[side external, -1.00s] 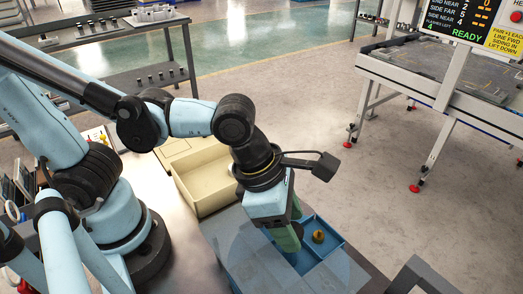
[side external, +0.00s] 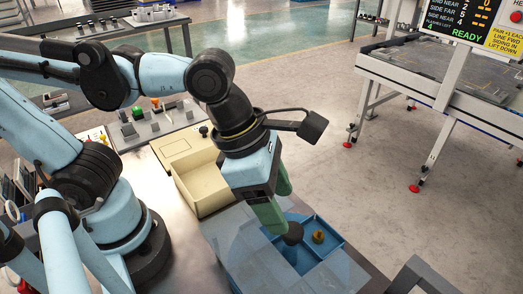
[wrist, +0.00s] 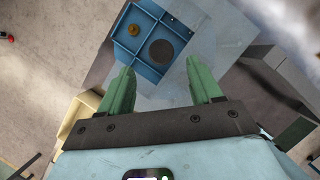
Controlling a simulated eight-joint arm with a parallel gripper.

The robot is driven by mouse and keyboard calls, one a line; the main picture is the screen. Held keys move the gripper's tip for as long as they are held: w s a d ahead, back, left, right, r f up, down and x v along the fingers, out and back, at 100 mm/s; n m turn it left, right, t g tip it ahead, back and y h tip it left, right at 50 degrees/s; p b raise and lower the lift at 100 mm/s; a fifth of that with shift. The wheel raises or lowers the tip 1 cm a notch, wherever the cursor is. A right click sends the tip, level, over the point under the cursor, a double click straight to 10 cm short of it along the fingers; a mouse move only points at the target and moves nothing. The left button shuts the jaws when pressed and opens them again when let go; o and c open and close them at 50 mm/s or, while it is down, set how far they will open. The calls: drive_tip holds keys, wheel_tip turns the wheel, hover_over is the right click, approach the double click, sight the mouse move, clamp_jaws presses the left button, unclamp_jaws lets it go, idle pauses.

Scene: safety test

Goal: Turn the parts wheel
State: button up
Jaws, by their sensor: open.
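A blue tray with compartments (side external: 336,243), seemingly the parts wheel, sits at the table's right part. A small brass-coloured part (side external: 318,236) lies in one compartment; it also shows in the wrist view (wrist: 134,30). A dark round knob or disc (side external: 293,234) stands at the tray's left side; in the wrist view the disc (wrist: 161,51) is right of the brass part. My gripper (side external: 281,214) has green fingers, spread apart and empty. In the wrist view its fingertips (wrist: 160,66) lie to either side just below the disc. I cannot tell whether they touch anything.
A clear or glossy grey surface (side external: 238,240) surrounds the tray. A cream bin (side external: 205,190) stands behind my gripper. A control box with green and orange buttons (side external: 152,122) is farther back. A dark grey frame (side external: 425,275) is at the lower right. Open floor lies beyond.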

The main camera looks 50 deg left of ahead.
drive_tip(key=v, duration=0.6)
drive_tip(key=shift+a+r, duration=0.1)
drive_tip(key=shift+r, duration=0.05)
